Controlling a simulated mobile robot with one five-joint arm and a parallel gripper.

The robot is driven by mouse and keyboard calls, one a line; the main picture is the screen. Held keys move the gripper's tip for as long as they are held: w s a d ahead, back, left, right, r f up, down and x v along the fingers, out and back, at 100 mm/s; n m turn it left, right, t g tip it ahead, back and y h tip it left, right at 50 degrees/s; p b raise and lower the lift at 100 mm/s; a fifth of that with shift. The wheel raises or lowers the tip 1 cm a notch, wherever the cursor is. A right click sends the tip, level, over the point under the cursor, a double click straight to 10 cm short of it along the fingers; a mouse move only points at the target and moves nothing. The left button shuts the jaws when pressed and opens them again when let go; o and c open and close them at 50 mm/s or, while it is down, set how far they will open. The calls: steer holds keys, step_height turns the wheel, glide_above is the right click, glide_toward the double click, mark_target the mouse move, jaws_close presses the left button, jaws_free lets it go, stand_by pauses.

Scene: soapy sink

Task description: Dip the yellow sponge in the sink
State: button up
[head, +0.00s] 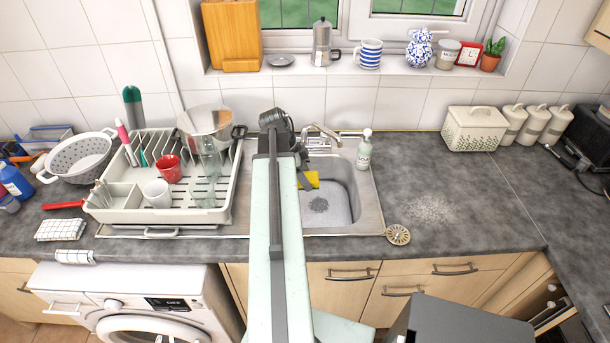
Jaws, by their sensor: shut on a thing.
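The yellow sponge (309,180) shows just right of my arm, over the left part of the sink. My gripper (302,168) is shut on the sponge, and my arm hides part of both. The sink (368,205) is a metal basin with pale, soapy-looking contents and a dark grey patch in the middle. The sponge appears above or at the left side of the basin; I cannot tell whether it touches the water.
The tap (325,133) stands behind the basin, with a soap bottle (364,150) at its right back corner. A dish rack (130,210) with cups and glasses fills the left. A round strainer (398,235) lies right of the sink. The right worktop is mostly clear.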

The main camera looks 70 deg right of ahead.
mark_target(309, 224)
step_height(309, 224, down, 22)
steer(key=b, duration=2.1)
steer(key=shift+f+b, duration=0.1)
steer(key=shift+b, duration=0.25)
steer(key=shift+r, duration=0.2)
step_height(309, 224, up, 20)
steer(key=p, duration=2)
steer(key=shift+f, duration=0.35)
